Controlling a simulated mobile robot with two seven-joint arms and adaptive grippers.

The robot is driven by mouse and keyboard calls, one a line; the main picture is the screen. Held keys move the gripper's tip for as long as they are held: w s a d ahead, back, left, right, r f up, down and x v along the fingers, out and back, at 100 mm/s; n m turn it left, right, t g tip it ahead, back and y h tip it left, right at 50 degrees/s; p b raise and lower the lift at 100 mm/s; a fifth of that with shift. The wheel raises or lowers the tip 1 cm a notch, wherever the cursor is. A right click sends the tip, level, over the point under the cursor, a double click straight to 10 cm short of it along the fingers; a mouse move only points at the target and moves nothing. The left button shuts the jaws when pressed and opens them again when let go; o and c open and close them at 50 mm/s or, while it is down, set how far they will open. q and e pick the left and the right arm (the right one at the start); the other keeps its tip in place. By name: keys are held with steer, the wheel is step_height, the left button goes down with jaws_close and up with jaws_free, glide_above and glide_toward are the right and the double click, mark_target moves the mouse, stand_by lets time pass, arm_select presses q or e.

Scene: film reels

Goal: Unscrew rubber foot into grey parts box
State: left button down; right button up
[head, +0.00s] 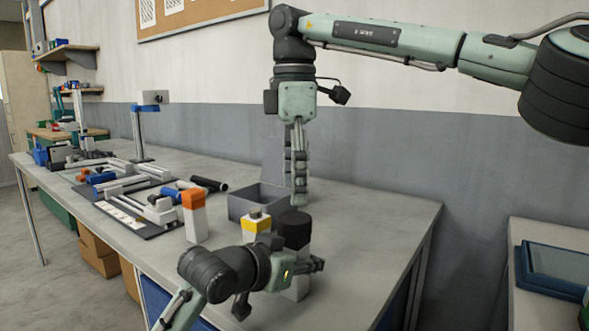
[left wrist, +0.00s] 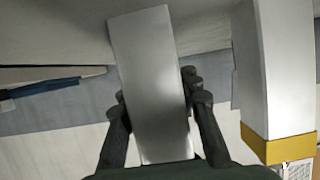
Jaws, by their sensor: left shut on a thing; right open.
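A pale upright post (head: 297,287) stands near the table's front with a black round cap on top, the rubber foot (head: 294,229). My left gripper (head: 314,265) is shut around the post below the foot. In the left wrist view the grey metal post (left wrist: 152,85) lies between the two fingers; the foot is not visible there. My right gripper (head: 300,196) points down, open and seen edge-on, above and behind the foot, apart from it. The grey parts box (head: 240,207) stands behind the posts; its floor is mostly hidden.
A yellow-banded post (head: 256,225) stands just left of the held post and shows in the left wrist view (left wrist: 275,146). An orange-topped post (head: 194,213) stands farther left. Tools and parts crowd the table's far left. The table right of the box is clear.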

mark_target(295, 217)
step_height(295, 217, down, 6)
stand_by(0.4)
